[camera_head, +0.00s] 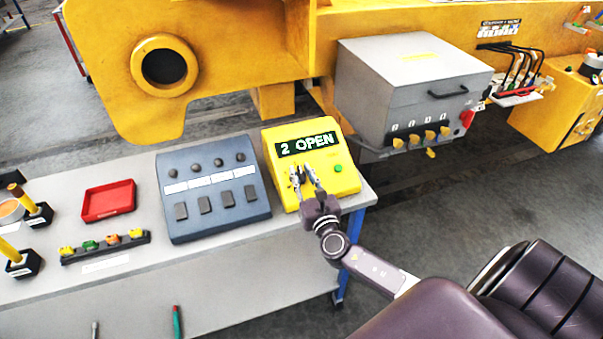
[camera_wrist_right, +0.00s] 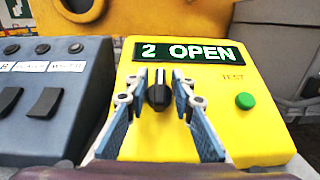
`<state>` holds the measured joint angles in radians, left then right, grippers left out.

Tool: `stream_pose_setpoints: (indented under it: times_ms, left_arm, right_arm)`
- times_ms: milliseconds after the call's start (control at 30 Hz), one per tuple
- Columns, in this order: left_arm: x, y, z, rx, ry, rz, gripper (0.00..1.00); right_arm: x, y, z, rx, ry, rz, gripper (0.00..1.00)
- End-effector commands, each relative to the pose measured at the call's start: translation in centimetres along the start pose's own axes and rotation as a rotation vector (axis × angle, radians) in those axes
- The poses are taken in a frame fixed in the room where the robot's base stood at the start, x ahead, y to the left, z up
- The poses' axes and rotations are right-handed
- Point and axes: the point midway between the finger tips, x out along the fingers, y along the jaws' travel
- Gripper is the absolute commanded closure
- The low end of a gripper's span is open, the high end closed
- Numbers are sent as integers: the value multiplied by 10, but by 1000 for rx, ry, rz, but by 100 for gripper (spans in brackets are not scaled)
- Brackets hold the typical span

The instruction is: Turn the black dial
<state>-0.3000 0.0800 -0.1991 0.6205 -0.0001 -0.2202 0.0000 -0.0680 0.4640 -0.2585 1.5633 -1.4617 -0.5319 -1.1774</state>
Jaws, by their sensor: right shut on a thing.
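The black dial (camera_wrist_right: 158,93) is on the sloped face of a yellow box (camera_wrist_right: 250,140), below a display reading "2 OPEN" (camera_wrist_right: 188,52). My right gripper (camera_wrist_right: 157,92) has its fingertips on both sides of the dial and is shut on it. The yellow box (camera_head: 346,172) stands at the right end of the bench in the head view. There my right gripper (camera_head: 303,172) reaches it from the front right and mostly hides the dial. A green button (camera_wrist_right: 245,101) marked "TEST" is to the right of the dial. My left gripper is not in view.
A grey-blue panel (camera_head: 184,223) with knobs and rocker switches stands just left of the yellow box. A red tray (camera_head: 108,201) and a rack of small coloured parts (camera_head: 106,247) lie further left. Behind the bench are a large yellow casting (camera_head: 220,60) and a grey cabinet (camera_head: 385,85).

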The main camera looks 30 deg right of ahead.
Motion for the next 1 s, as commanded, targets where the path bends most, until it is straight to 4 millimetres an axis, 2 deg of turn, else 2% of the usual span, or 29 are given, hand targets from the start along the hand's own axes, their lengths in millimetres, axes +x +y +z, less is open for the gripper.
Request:
stream_pose_setpoints:
  times_ms: [400,1000]
  left_arm:
    - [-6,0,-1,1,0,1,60]
    - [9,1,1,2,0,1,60]
  right_arm:
    - [0,2,0,155,1,-268,100]
    - [1,1,0,405,-1,-722,100]
